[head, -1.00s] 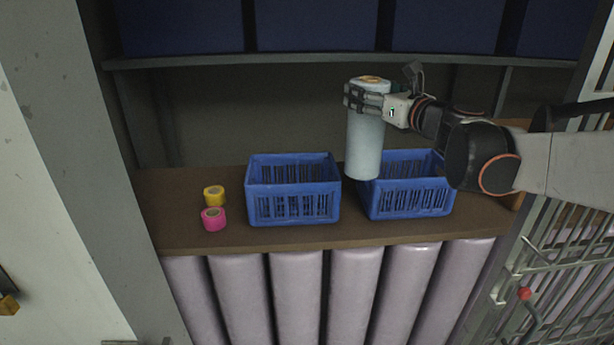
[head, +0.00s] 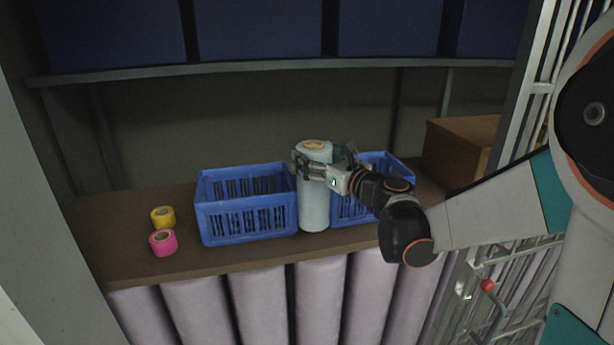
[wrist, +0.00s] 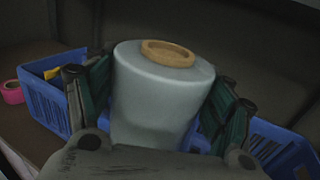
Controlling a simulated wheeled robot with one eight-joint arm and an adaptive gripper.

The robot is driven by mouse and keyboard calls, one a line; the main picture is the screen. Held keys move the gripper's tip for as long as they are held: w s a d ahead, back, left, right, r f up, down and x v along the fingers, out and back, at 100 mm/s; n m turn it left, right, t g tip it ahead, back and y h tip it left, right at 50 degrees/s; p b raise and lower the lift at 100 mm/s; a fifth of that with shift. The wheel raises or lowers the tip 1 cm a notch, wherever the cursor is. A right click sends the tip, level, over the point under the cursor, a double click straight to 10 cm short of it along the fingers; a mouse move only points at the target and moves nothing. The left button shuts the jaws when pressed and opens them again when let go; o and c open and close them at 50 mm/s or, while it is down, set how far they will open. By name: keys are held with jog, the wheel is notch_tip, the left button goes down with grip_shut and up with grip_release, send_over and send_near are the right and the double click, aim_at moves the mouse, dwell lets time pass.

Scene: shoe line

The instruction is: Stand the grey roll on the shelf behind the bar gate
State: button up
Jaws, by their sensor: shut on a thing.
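The grey roll (head: 314,205) is upright between two blue crates at the shelf's front part. My gripper (head: 318,168) is shut around its upper part, coming from the right. In the wrist view the roll (wrist: 160,95) stands between my two fingers, its tan core ring on top. The roll's foot is at about the level of the brown shelf (head: 120,232); I cannot tell whether it touches. The bar gate (head: 500,270) is at the right, standing open beside the shelf.
The left blue crate (head: 250,224) is close to the roll; the right blue crate (head: 352,210) is partly hidden by my arm. Yellow tape (head: 163,216) and pink tape (head: 162,242) lie at the left. A brown box (head: 460,150) is at the back right. An upper shelf (head: 270,70) runs above.

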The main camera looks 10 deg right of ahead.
jog(key=shift+f+b, duration=0.35)
jog(key=shift+f, duration=2)
jog(key=shift+s, duration=0.1)
jog(key=o, duration=2)
jog(key=shift+f, duration=0.1)
jog(key=shift+o, duration=0.2)
jog(key=v, duration=1.2)
